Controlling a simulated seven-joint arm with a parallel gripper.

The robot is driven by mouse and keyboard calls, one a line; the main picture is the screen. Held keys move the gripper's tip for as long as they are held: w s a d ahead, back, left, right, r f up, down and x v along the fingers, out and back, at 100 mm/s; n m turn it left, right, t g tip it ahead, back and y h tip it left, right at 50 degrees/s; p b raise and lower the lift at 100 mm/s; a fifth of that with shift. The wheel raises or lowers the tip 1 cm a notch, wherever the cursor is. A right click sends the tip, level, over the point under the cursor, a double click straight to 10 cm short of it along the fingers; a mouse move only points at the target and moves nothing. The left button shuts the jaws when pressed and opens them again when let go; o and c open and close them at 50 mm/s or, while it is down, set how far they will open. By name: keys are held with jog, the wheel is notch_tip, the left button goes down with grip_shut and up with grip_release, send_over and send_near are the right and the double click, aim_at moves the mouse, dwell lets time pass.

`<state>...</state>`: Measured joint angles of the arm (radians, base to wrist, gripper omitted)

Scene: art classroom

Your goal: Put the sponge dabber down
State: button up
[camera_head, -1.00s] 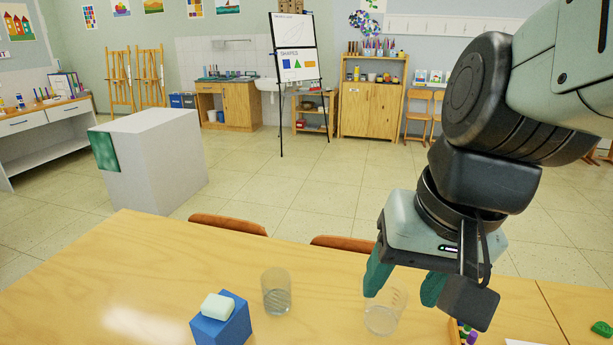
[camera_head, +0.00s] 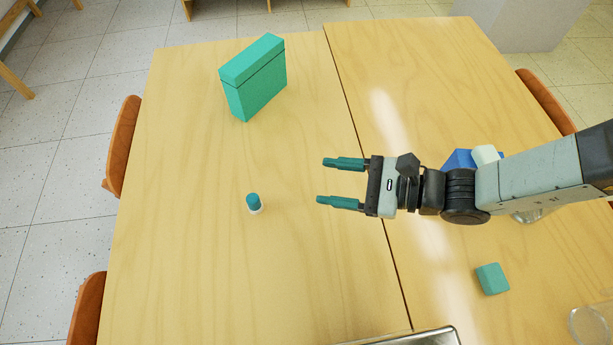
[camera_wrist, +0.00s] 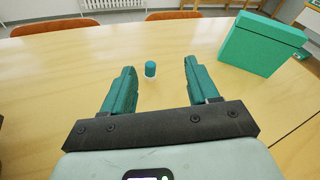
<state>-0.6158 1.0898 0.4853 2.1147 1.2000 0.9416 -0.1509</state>
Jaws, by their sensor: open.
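The sponge dabber (camera_head: 254,203), a small teal-blue cylinder with a white lower end, stands upright on the wooden table (camera_head: 190,280). My gripper (camera_head: 320,181) is to its right in the head view, with its two teal fingers open, empty and pointing left toward it. A clear gap separates the fingertips from the dabber. In the wrist view the dabber (camera_wrist: 150,69) appears between the two fingers, beyond their tips. Nothing hides it.
A tall teal box (camera_head: 255,80) stands at the table's back. A blue block (camera_head: 459,160) and a pale block (camera_head: 485,154) are partly behind my arm. A teal cube (camera_head: 492,279) and clear glass (camera_head: 590,325) are at right. A metal tray edge (camera_head: 420,338) shows in front.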

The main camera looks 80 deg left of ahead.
jog(key=s+a+f+m+g+y, duration=0.2)
jog(key=s+f+m, duration=0.25)
jog(key=s, duration=0.55)
send_near(259, 200)
jog(key=x, duration=0.4)
jog(key=shift+s+d, duration=0.1)
jog(key=shift+s, duration=0.05)
jog(key=shift+x, duration=3.7)
jog(key=c, duration=1.1)
